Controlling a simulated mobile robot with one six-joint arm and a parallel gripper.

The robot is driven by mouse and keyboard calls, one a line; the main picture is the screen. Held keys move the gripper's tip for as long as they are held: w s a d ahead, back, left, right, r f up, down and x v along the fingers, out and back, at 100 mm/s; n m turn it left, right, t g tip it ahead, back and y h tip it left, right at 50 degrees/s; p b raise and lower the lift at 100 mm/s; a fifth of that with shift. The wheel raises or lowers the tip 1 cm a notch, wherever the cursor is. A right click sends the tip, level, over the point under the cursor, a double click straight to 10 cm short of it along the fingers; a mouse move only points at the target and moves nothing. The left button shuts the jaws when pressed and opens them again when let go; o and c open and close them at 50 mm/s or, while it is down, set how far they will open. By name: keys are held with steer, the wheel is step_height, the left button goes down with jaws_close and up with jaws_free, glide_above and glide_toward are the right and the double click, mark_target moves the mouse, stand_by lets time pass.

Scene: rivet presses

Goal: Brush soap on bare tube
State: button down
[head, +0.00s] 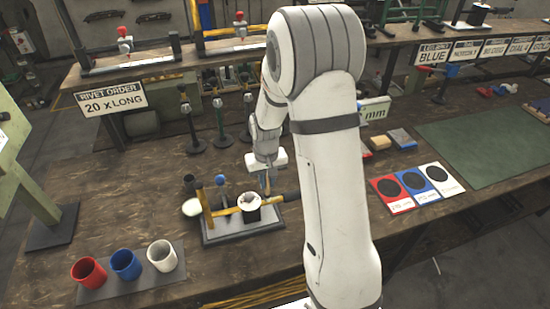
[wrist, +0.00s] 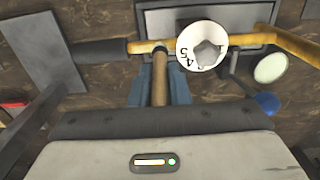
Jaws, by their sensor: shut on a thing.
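My gripper (wrist: 160,88) is shut on a wooden-handled brush (wrist: 160,72). In the head view my gripper (head: 266,172) hangs over the work board, beside the pot. A yellow bent tube (wrist: 140,47) lies across the board, with a black grip (wrist: 95,54) at one end; the tube also shows in the head view (head: 221,211). The brush's far end meets the tube's line near the grip in the wrist view; I cannot tell whether they touch. A dark pot with a white lettered top (wrist: 202,47) stands by the tube; it also shows in the head view (head: 250,204).
A pale round disc (head: 191,207) and a blue knob (head: 220,180) are left of the pot. Red (head: 89,273), blue (head: 125,265) and white (head: 162,256) cups stand front left. Coloured cards (head: 391,194) and a green mat (head: 487,145) lie right. Posts (head: 188,115) stand behind.

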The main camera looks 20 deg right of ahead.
steer(key=shift+d+b, duration=0.35)
steer(key=shift+d, duration=1)
steer(key=shift+a+b, duration=0.3)
steer(key=shift+a, duration=0.95)
steer(key=shift+d, duration=1.05)
step_height(320, 180, up, 8)
steer(key=p, duration=0.4)
steer(key=shift+d, duration=0.3)
